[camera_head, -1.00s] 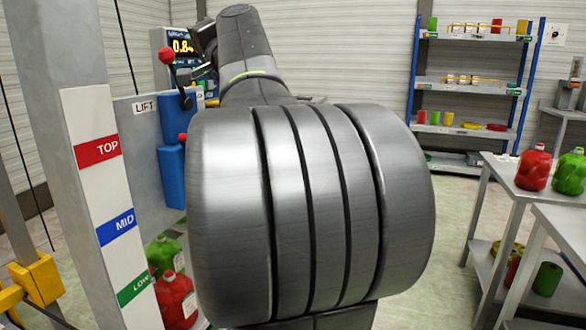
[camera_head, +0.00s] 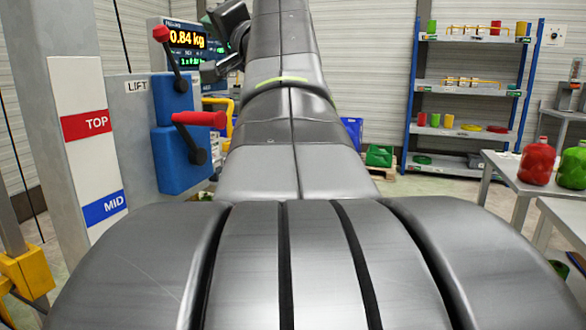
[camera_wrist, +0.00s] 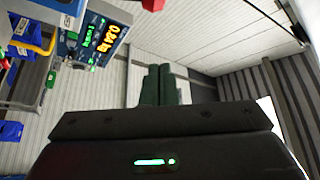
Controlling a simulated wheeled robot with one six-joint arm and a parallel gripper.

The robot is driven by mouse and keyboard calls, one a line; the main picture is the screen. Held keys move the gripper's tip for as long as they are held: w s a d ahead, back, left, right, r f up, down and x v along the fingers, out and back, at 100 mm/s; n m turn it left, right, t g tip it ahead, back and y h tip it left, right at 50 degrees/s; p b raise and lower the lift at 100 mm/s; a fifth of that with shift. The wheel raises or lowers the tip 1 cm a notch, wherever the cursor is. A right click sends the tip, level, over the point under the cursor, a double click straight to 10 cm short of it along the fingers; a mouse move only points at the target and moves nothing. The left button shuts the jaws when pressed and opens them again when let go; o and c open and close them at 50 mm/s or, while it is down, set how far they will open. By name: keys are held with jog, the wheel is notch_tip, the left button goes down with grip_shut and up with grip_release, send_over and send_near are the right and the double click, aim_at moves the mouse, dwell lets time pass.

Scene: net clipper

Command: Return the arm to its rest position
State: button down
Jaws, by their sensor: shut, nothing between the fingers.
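My gripper shows in the wrist view (camera_wrist: 164,86) as two dark green fingers side by side, closed together with nothing between them. They point toward the pale corrugated wall and ceiling. In the head view my arm fills the lower middle and rises out of the top of the frame. Dark wrist parts show left of the upper arm, close to the weighing display in the picture. The fingertips cannot be made out there.
The weighing display (camera_head: 187,40) reads 0.84 kg and also shows in the wrist view (camera_wrist: 98,40). The blue lift control (camera_head: 176,148) with red-handled levers stands left. A blue-framed shelf (camera_head: 470,87) stands back right. Tables with red and green jugs (camera_head: 537,162) are at right.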

jog(key=w+a+r+m+h+p, duration=0.2)
jog(key=w+a+m+p, duration=0.2)
jog(key=w+p, duration=0.5)
jog(key=a+p, duration=0.2)
jog(key=p, duration=0.3)
jog(key=shift+w+a+m, duration=0.15)
jog(key=shift+a+m, duration=0.15)
jog(key=shift+a, duration=0.1)
